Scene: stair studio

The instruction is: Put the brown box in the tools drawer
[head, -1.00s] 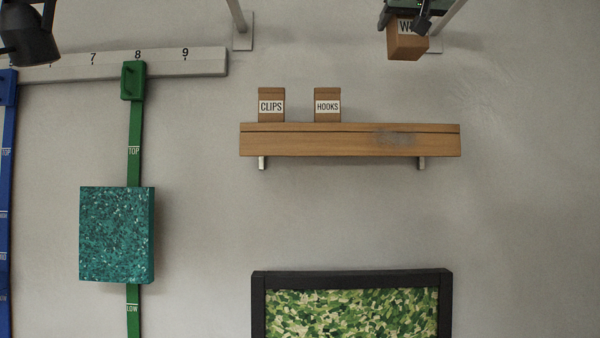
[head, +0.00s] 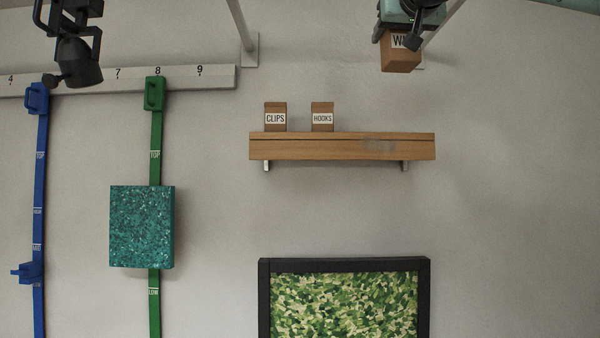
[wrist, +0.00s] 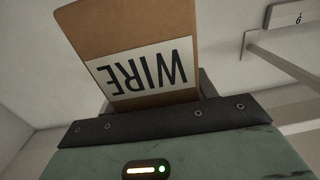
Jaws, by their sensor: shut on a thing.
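A brown box (head: 401,59) with a white label hangs in my gripper (head: 403,32) at the top of the head view, in front of the wall and above the shelf's right end. In the wrist view the brown box (wrist: 130,25) fills the upper middle, and its label reads WIRE, upside down. My gripper (wrist: 155,100) is shut on it; the fingers are mostly hidden behind the dark bar and the box. No tools drawer shows in either view.
Two smaller brown boxes, CLIPS (head: 275,117) and HOOKS (head: 322,117), stand on a wooden wall shelf (head: 342,148). Below is a dark-framed green picture (head: 345,300). A teal speckled panel (head: 141,227) is on a green strap (head: 155,170). A black lamp (head: 78,60) hangs at upper left.

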